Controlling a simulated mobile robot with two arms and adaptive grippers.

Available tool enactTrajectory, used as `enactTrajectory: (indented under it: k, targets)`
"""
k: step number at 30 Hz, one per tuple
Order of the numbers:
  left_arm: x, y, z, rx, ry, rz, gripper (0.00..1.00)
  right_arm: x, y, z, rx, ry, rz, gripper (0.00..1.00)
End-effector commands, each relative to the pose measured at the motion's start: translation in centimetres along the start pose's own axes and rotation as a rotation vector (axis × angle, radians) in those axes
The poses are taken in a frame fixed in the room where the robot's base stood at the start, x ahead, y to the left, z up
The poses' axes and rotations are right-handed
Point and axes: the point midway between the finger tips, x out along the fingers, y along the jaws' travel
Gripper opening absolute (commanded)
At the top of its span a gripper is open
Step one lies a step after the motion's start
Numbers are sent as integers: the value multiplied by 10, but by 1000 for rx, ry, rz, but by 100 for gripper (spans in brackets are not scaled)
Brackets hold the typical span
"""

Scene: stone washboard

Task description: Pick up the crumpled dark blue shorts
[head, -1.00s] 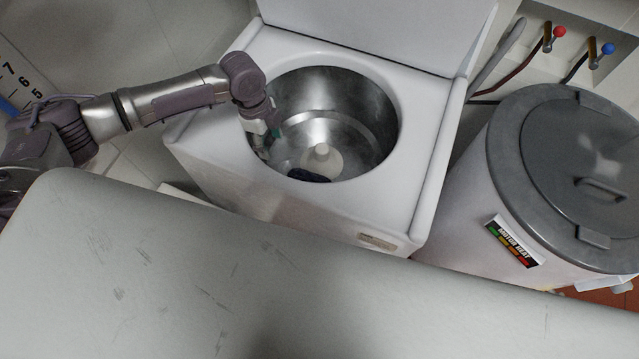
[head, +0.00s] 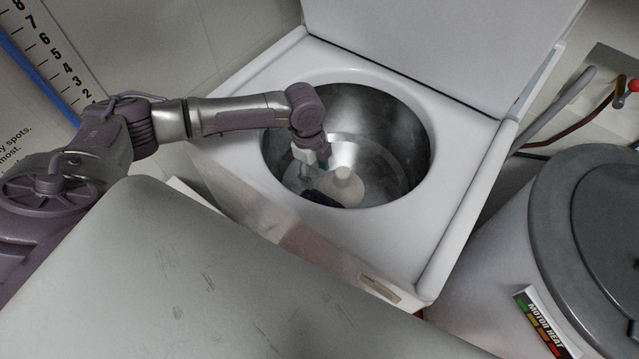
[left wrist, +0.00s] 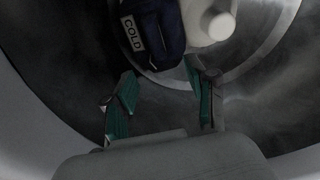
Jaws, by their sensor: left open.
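The crumpled dark blue shorts (head: 321,199) lie at the bottom of the washer's metal drum (head: 400,150), against its near side. The drum's rim partly hides them in the head view. In the left wrist view the shorts (left wrist: 158,30) show at the top, with a white "COLD" label, beside the pale agitator post (left wrist: 210,20). My left gripper (head: 312,172) reaches down into the drum, above the shorts. In the left wrist view its green-padded fingers (left wrist: 160,100) are apart with nothing between them, and the shorts lie just beyond the fingertips. My right gripper is not in view.
The white washer (head: 270,225) stands with its lid (head: 450,40) raised behind the opening. A grey-lidded round tub (head: 590,215) stands to the right. A scratched pale surface (head: 180,290) fills the foreground. The drum's rim surrounds my left arm's wrist.

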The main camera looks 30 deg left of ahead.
Motion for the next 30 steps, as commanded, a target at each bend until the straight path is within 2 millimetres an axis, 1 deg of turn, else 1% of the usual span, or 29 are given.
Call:
enactTrajectory:
  k: [2,9,12,20,24,27,30]
  targets:
    - [10,1,0,-1,-1,4,56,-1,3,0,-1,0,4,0]
    - [57,2,0,0,-1,4,56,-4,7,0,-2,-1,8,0]
    - [72,1,0,-1,0,3,56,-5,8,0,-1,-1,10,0]
    - [90,4,0,0,-1,4,56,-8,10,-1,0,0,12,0]
    - [111,10,2,-1,-2,5,56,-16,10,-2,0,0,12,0]
    - [126,9,2,-1,0,3,56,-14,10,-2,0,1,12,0]
    - [134,9,2,-1,-1,2,56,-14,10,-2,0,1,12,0]
